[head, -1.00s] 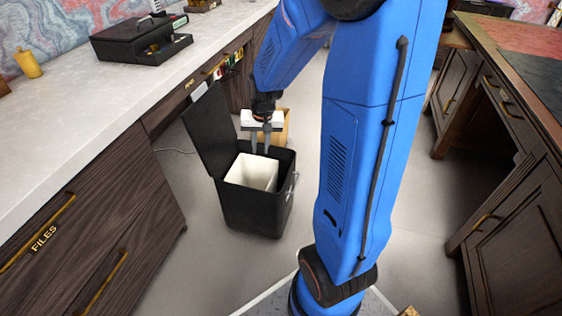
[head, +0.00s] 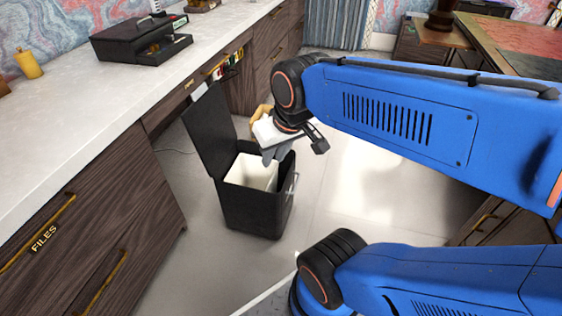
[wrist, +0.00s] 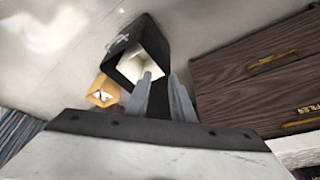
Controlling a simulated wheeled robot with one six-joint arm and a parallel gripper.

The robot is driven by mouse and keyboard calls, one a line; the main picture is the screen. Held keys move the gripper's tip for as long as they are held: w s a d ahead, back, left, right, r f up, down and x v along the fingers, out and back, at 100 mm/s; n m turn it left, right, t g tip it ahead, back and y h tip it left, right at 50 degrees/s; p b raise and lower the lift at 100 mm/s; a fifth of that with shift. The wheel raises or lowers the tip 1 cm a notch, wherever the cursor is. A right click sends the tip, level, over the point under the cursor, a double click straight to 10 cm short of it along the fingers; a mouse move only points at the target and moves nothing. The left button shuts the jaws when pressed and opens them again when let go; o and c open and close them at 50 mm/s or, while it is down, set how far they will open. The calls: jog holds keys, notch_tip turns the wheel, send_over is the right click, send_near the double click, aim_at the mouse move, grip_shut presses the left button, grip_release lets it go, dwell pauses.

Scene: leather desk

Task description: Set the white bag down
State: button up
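The white bag (head: 249,172) appears to be the white, open-topped liner inside the black bin (head: 252,210). The bin stands on the floor with its lid (head: 208,130) swung up. In the wrist view the white interior (wrist: 136,66) shows in the mouth of the bin. My gripper (head: 275,157) is at the bin's back right, near or above its rim, tilted. In the wrist view its two grey fingers (wrist: 163,76) stand apart with nothing seen held between them. The fingers cover part of the bin's opening, and the bag's bottom is hidden.
A tan box (head: 261,112) stands behind the bin, partly hidden by my gripper; the wrist view shows something white in it. A dark wood drawer cabinet (head: 95,225) with a pale top is at left. Open floor (head: 380,190) lies right of the bin.

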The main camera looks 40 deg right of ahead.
jog(key=shift+s+a+r+n, duration=0.15)
jog(key=shift+s+r+n, duration=0.05)
jog(key=shift+s, duration=0.7)
jog(key=shift+s+a+r+n, duration=0.1)
jog(key=shift+s+r+n, duration=0.1)
jog(key=shift+s, duration=0.7)
